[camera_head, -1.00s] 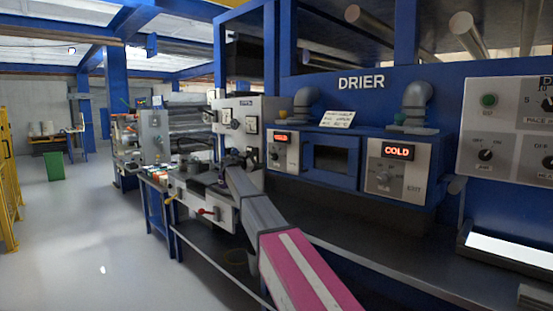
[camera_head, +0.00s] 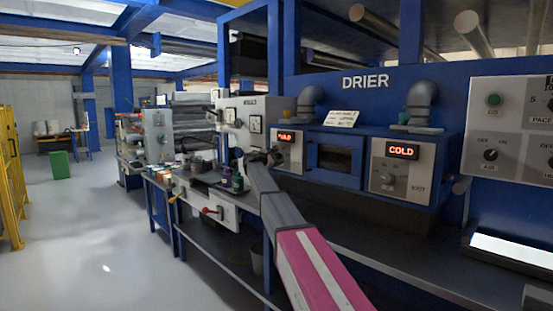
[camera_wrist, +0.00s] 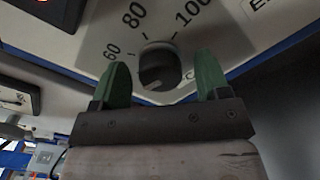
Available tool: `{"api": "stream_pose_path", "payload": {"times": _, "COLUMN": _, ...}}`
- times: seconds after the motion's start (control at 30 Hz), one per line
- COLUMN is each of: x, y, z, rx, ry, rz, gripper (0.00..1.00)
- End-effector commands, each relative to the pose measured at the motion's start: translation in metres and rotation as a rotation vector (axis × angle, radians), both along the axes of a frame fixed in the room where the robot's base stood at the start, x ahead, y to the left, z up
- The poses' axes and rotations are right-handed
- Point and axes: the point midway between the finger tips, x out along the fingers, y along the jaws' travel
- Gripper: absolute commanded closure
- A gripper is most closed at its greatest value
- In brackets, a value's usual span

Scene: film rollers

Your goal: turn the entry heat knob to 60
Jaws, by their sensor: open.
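The entry heat knob (camera_wrist: 159,66) is a dark round knob on a pale panel in the wrist view, with 60, 80 and 100 printed around it. A light mark shows on its lower face; its exact setting is hard to tell. My gripper (camera_wrist: 164,72) is open, with one green finger to the left of the knob and one to the right, and gaps on both sides. In the head view my gripper (camera_head: 268,158) is at the entry panel (camera_head: 290,153), whose red display reads COLD. The knob is hard to make out there.
The drier window (camera_head: 334,157) and the exit panel (camera_head: 402,170), also reading COLD, are to the right. A white gauge panel (camera_head: 255,113) stands just left.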

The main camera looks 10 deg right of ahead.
Motion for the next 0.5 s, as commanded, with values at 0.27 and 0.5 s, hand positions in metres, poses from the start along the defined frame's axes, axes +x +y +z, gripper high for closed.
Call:
{"api": "stream_pose_path", "payload": {"times": 0.27, "x": -0.0003, "y": 0.0002, "z": -0.0001, "rx": 0.000, "ry": 0.000, "rz": 0.000, "gripper": 0.80}}
{"api": "stream_pose_path", "payload": {"times": 0.5, "x": -0.0005, "y": 0.0002, "z": -0.0001, "rx": 0.010, "ry": -0.013, "rz": -0.001, "gripper": 0.80}}
